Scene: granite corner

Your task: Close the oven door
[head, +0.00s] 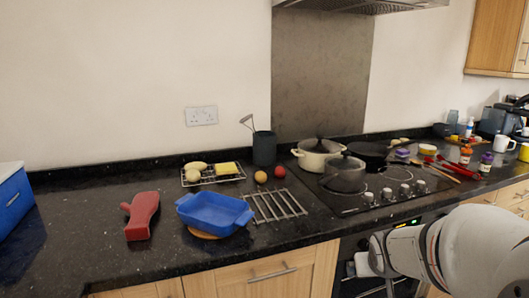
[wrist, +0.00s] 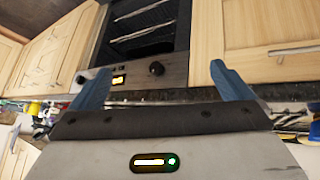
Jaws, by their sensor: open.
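The oven (head: 347,250) sits under the hob, partly covered by my arm in the head view. In the wrist view, which looks upside down, the oven's control panel (wrist: 182,70) shows a lit display (wrist: 118,79) and a dark knob (wrist: 156,68). Beyond the panel is the dark oven front (wrist: 145,28) with pale rack-like bars, so it looks open. I cannot make out the door panel itself. My gripper (wrist: 158,70) is open, its two blue fingers apart and nothing between them, facing the oven front. The fingers are not clear in the head view.
Wooden cabinets with bar handles (head: 272,273) flank the oven. On the black worktop above are a blue dish (head: 215,214), a red object (head: 141,216), a wire rack (head: 275,206) and pots on the hob (head: 345,174). Bottles and utensils lie at the right.

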